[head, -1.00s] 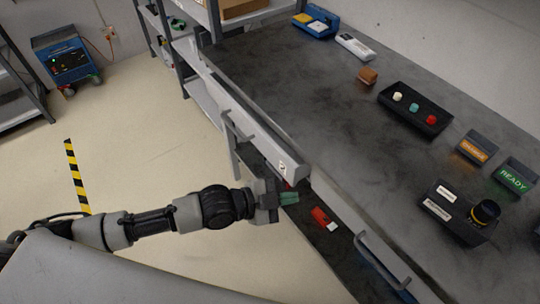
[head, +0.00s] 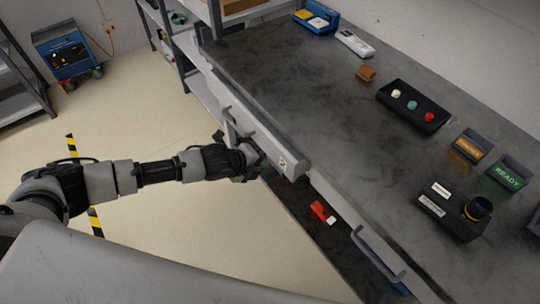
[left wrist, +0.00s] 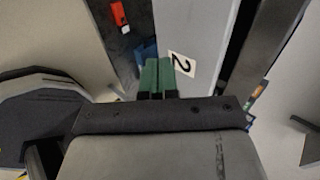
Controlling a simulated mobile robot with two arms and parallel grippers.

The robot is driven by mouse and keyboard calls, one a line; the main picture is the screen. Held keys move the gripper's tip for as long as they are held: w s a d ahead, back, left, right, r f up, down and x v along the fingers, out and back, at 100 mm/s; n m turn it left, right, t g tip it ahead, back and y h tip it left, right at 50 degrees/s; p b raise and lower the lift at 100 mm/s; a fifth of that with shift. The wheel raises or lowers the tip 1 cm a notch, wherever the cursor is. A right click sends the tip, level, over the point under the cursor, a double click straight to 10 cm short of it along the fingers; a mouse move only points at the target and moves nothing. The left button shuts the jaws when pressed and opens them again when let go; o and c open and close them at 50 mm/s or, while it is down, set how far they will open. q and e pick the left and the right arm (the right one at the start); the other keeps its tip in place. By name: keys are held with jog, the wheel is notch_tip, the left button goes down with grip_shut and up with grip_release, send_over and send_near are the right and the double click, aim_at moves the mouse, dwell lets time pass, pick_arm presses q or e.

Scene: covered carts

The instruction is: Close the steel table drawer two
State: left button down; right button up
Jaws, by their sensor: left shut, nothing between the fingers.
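The steel table (head: 300,95) has a dark top and grey drawer fronts. Drawer two (head: 262,140) has a grey front with a white "2" label and a bar handle. Its front stands out a little from the table edge. In the left wrist view the drawer front (left wrist: 190,25) shows with its label, and a dark gap lies to its right. My left gripper (head: 256,168) is shut and empty, outside the drawer front near the labelled end. Its green fingertips (left wrist: 157,72) lie beside the label; contact cannot be told. My right gripper is not in view.
Another drawer handle (head: 378,258) is nearer me. A red object (head: 322,212) lies on the dark lower shelf. A button tray (head: 412,106), signs and a black-knobbed box (head: 452,208) stand on the tabletop. Open floor (head: 130,130) lies left of the table.

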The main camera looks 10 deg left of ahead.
aim_at(277, 157)
pick_arm(q)
jog(key=shift+w+d+r, duration=0.15)
jog(key=shift+w+d, duration=1)
jog(key=shift+w, duration=0.25)
